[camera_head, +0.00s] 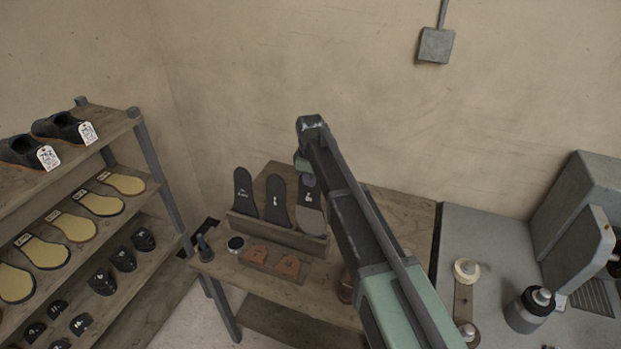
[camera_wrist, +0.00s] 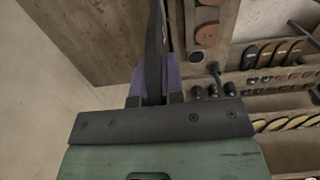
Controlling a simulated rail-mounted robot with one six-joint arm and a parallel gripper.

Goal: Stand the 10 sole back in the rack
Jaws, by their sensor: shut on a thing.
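My gripper (camera_head: 307,181) has purple fingers and is at the right end of the wooden rack (camera_head: 272,230) on the bench. It is shut on a dark sole (camera_head: 311,208), which is upright at the rack's right end. In the wrist view the sole (camera_wrist: 155,42) shows edge-on between the purple fingers (camera_wrist: 154,88). I cannot tell whether its lower end is seated in the slot. Two other dark soles, the left one (camera_head: 243,190) and the middle one (camera_head: 276,199), stand in the rack. The size marks are too small to read surely.
Brown leather pieces (camera_head: 271,260) and a small round tin (camera_head: 236,244) lie in front of the rack. A shelf unit (camera_head: 160,165) with shoes and soles stands at the left. A grey machine (camera_head: 575,225) is at the right. A wall stands behind the bench.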

